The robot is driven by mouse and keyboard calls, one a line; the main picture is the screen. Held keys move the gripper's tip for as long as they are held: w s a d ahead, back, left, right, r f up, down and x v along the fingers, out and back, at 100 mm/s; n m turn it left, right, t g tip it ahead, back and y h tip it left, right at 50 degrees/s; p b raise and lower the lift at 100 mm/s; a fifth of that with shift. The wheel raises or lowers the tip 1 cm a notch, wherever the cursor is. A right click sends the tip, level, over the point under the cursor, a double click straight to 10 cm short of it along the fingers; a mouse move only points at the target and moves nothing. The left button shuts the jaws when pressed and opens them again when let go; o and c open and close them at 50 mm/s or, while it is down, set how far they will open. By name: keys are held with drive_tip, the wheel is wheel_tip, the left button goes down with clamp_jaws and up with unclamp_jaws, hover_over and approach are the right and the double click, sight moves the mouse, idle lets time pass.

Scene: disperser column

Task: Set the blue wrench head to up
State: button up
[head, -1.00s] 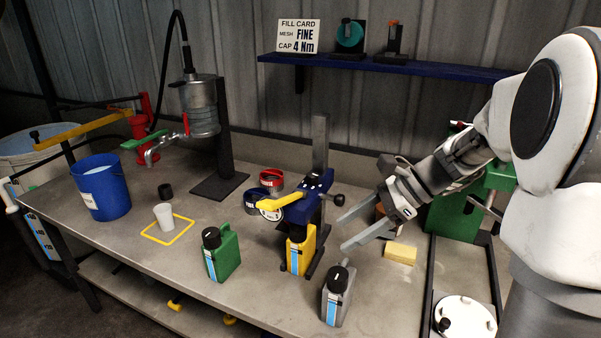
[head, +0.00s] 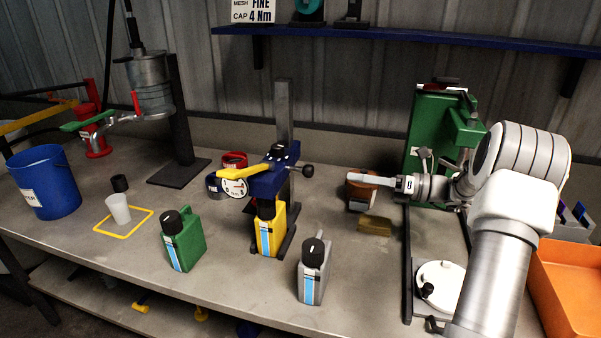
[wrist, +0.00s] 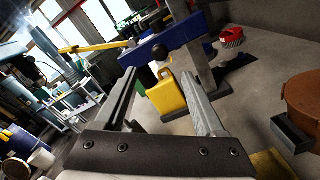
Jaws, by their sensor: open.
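The blue wrench head (head: 274,180) sits on a dark upright stand above a yellow can (head: 268,230). A yellow lever (head: 233,172) and a round white dial (head: 233,188) are on its left, and a black knob (head: 308,171) sticks out right. My gripper (head: 352,178) is right of the head, apart from it, with nothing between the fingers. In the wrist view the open fingers (wrist: 161,74) point toward the blue head (wrist: 165,42) and yellow can (wrist: 168,97). The gripper is seen edge-on in the head view.
A grey can (head: 314,270) and a green can (head: 184,240) stand near the front edge. A brown round object (head: 361,188) and a yellow block (head: 374,226) lie under my gripper. A green machine (head: 437,130) stands behind my arm. A blue shelf (head: 400,38) spans the wall.

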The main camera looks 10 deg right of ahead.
sight(301, 170)
drive_tip(key=b+x, duration=0.1)
drive_tip(key=x, duration=1.3)
drive_tip(key=shift+w+a+b, duration=0.15)
drive_tip(key=shift+a+b, duration=0.15)
drive_tip(key=shift+b, duration=0.05)
clamp_jaws()
idle(0.6)
